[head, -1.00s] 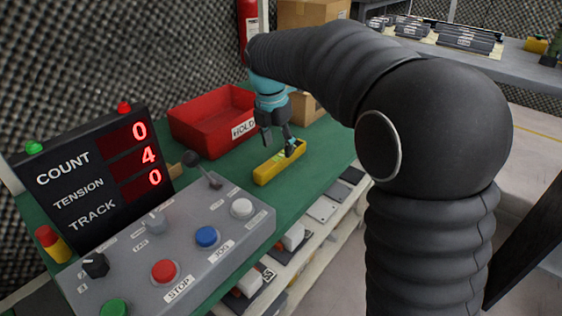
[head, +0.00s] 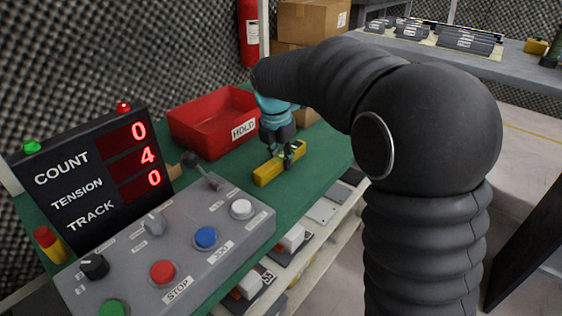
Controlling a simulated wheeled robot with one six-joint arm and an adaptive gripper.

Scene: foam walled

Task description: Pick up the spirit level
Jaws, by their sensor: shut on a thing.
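The yellow spirit level (head: 265,175) lies on the green bench top, in front of the red bin. My gripper (head: 284,158) is over the level and shut on it near its middle, with the fingers covering part of the level. The level appears to rest on the bench; any gap below it is too small to tell.
The red bin labelled HOLD (head: 190,130) stands just behind the level. A grey control panel (head: 185,240) with buttons and a lever is at the near left, with a black display (head: 85,175) behind it. Cardboard boxes (head: 308,22) stand at the back.

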